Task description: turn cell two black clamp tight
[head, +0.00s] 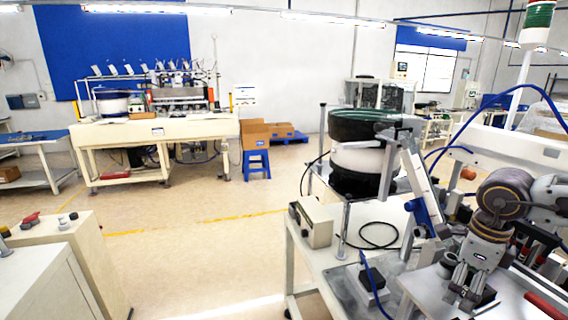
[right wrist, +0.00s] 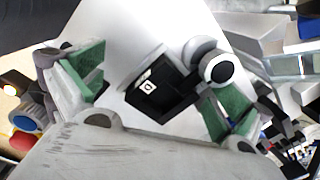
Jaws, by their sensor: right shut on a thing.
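My right gripper (head: 462,285) points down over the white machine table at the lower right of the head view. In the right wrist view its two green-padded fingers (right wrist: 153,88) stand on either side of a black clamp (right wrist: 160,100). The clamp has a small white label and a round grey-and-black knob beside the right pad. The gripper is shut on the clamp, though the exact contact is hard to see. My left gripper is not in view.
A black-and-white bowl feeder (head: 362,155) stands behind the table. A tilted white-and-blue bracket (head: 420,180) rises left of my right arm. A small black box (head: 373,278) with a cable sits left of the gripper. A red bar (head: 546,305) lies at the right.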

